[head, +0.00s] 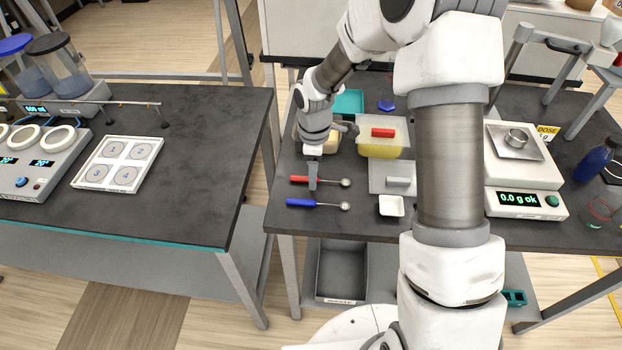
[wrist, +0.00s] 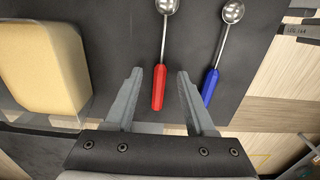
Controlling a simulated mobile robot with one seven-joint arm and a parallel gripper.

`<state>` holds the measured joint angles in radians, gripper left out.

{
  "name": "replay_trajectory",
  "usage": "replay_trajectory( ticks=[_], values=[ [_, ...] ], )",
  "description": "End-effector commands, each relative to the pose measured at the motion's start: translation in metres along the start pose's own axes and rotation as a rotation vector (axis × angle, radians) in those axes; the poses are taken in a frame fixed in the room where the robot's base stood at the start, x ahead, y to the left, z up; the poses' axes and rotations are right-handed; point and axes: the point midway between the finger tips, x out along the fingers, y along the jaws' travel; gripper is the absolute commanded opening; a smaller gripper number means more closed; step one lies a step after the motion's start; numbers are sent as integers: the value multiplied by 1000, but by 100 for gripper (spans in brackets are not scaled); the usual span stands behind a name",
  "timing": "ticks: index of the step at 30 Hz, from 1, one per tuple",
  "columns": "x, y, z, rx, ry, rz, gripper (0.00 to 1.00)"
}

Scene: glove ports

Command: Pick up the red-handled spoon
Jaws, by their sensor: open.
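The red-handled spoon (head: 301,180) lies on the dark table near its left edge, with its metal bowl to the right. In the wrist view its red handle (wrist: 159,88) shows between the fingers of my gripper (wrist: 158,82), and its bowl points up the picture. My gripper (head: 313,180) is open, pointing down over the handle, with one finger on each side and nothing held. The exact height gap between fingertips and handle is hard to tell. In the head view my gripper hides part of the spoon.
A blue-handled spoon (head: 302,203) lies close beside, just outside the right finger in the wrist view (wrist: 210,85). A small white dish (head: 391,206), a yellow container (head: 380,150) and a scale (head: 519,199) stand to the right.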

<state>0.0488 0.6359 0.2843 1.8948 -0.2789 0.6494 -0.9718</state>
Motion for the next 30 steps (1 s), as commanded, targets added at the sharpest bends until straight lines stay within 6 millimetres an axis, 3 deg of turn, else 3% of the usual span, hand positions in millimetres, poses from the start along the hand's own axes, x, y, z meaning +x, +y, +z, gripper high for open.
replay_trajectory(
  ticks=[8,18,30],
  values=[
    [5,0,0,0,0,0,55],
    [4,0,0,0,0,0,0],
    [4,0,0,0,0,1,0]
  ],
)
